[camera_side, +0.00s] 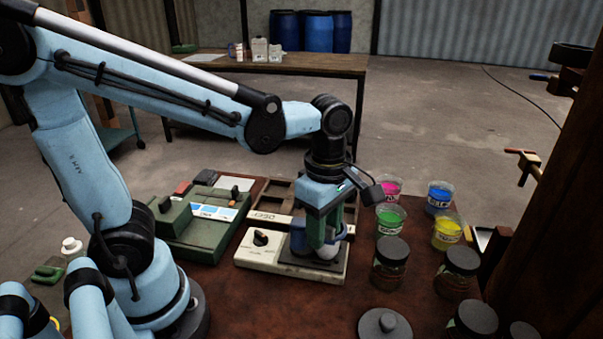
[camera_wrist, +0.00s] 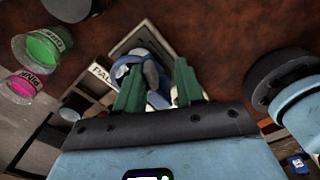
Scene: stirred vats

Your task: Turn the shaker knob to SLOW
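The shaker (camera_side: 277,262) is a low cream box on the brown table in the side view. Its black knob (camera_side: 261,238) is on the left part of its top; the lettering around it is too small to read. A blue and white object (camera_side: 299,240) stands on the dark plate at the shaker's right end. My gripper (camera_side: 318,240) points down over that plate, right of the knob and away from it. In the wrist view its green fingers (camera_wrist: 158,75) are apart, with the blue and white object (camera_wrist: 152,72) between and beyond them. Whether they press on it cannot be told.
A green machine (camera_side: 205,235) stands left of the shaker. Cups of green (camera_side: 390,218), pink, blue and yellow powder stand to the right, with several dark-lidded jars (camera_side: 391,262) in front. A round grey lid (camera_side: 385,325) lies at the front. Bare table lies before the shaker.

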